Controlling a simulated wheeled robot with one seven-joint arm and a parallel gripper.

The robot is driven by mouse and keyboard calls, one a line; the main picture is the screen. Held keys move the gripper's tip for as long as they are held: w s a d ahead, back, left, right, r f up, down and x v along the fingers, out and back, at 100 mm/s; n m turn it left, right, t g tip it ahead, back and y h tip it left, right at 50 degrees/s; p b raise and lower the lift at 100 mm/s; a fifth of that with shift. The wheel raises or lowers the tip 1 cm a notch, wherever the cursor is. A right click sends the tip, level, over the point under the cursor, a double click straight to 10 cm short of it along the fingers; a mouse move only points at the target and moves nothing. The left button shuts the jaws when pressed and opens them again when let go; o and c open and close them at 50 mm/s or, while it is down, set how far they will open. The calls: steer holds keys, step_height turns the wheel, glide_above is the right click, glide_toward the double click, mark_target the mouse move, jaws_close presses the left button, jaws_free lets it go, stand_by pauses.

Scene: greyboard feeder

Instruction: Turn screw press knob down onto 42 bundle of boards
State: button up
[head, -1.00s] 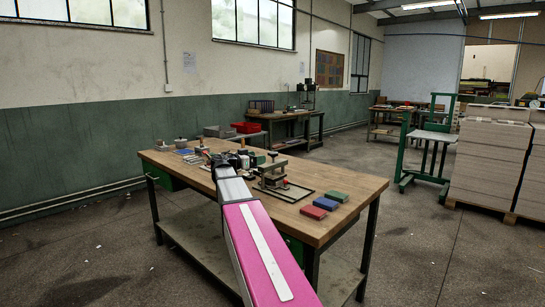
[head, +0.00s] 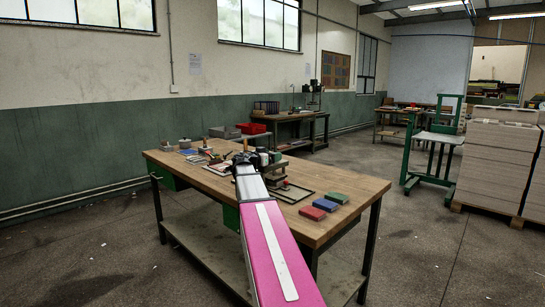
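The screw press (head: 279,178) stands on the wooden workbench (head: 356,194), right of the middle of the bench top. My arm's end now overlaps its left part, so its knob is not clearly seen. A small red piece shows at the press's front. I cannot make out the bundle of boards marked 42. My gripper (head: 258,157) is a small dark shape at the far end of my pink and grey arm, beside or in front of the press. Its fingers are too small and hidden to read, and I cannot tell whether it touches the knob.
A dark flat frame (head: 303,195) lies right of the press. Red (head: 312,213), blue (head: 325,205) and green (head: 338,197) blocks lie near the right edge. Papers and small items lie on the left. A green stand (head: 437,145) and stacked board (head: 497,165) stand at right.

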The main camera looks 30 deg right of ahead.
steer(key=shift+w+d, duration=0.1)
steer(key=shift+d, duration=0.25)
steer(key=c, duration=0.9)
steer(key=shift+c, duration=0.2)
steer(key=shift+w+g, duration=0.1)
steer(key=shift+g, duration=0.2)
